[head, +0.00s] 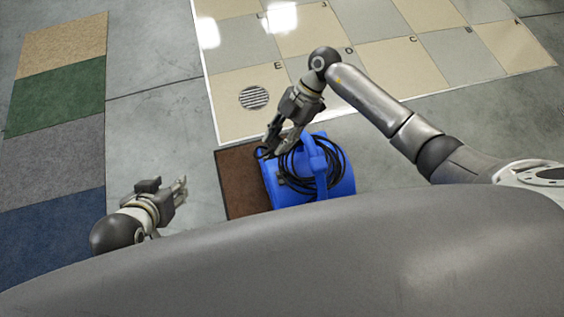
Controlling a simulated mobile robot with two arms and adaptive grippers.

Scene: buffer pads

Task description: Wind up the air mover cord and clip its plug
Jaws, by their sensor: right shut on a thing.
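The blue air mover (342,180) sits on a brown mat, close in front of my body. Its black cord (295,168) lies in loops around the handle on top. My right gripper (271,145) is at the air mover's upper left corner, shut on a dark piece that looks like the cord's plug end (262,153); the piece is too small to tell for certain. My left gripper (182,190) is off to the left over the bare floor, apart from the air mover, with its fingers seen from the side and nothing visible in them.
The brown mat (235,180) lies under the air mover. A tiled floor panel with letters and a round drain (254,97) lies beyond it. Tan, green, grey and blue carpet pieces (60,95) lie at the left. Grey concrete (150,125) between them is clear.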

